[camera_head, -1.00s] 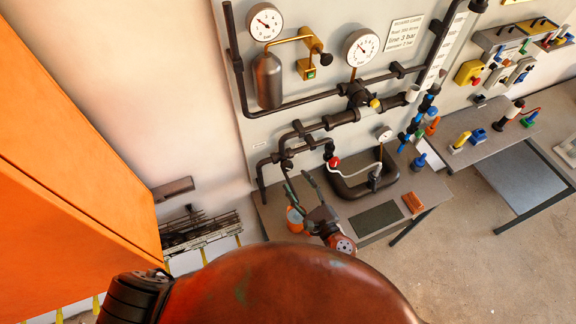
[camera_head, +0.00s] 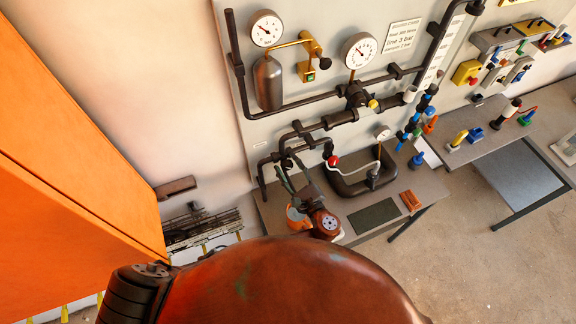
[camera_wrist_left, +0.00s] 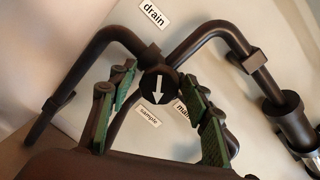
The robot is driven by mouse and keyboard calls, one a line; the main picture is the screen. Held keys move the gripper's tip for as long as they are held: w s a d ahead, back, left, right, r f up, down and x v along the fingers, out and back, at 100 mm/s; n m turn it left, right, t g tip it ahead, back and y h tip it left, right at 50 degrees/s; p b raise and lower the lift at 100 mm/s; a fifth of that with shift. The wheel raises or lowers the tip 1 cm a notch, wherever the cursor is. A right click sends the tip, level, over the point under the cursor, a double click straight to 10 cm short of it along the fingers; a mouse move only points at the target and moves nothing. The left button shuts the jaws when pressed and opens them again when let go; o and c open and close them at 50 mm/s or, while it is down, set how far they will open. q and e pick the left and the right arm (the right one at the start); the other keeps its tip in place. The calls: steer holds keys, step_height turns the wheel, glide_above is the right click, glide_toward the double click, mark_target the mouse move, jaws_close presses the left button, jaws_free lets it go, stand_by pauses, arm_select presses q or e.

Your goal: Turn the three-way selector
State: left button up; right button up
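The three-way selector (camera_wrist_left: 157,86) is a round dark knob with a white arrow pointing down in the left wrist view. A drain label (camera_wrist_left: 153,14) is above it, a sample label (camera_wrist_left: 149,117) below, and a main label (camera_wrist_left: 183,113) at lower right, partly covered by a finger. My left gripper (camera_wrist_left: 160,105) is open and empty. Its green-padded fingers stand either side of the knob, apart from it in the picture. In the head view my left gripper (camera_head: 293,170) is at the pipe junction, where the knob is hard to make out. My right gripper is not in view.
Dark pipes (camera_wrist_left: 215,35) run to the selector from both sides. A bench (camera_head: 425,185) below holds a black tray (camera_head: 345,190) with a hose and small gauge. Gauges (camera_head: 267,28) hang on the panel above. An orange cabinet (camera_head: 60,130) stands at the left.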

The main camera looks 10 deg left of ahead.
arm_select(q)
steer(key=c, duration=1)
steer(key=shift+n, duration=0.3)
steer(key=n+b, duration=0.4)
steer(key=n, duration=0.1)
steer(key=shift+f+h+b, duration=0.25)
steer(key=shift+h+b, duration=0.05)
steer(key=n+b, duration=0.3)
steer(key=n, duration=0.1)
steer(key=shift+r+h+b, duration=0.1)
steer(key=shift+h+b, duration=0.2)
steer(key=shift+b, duration=0.1)
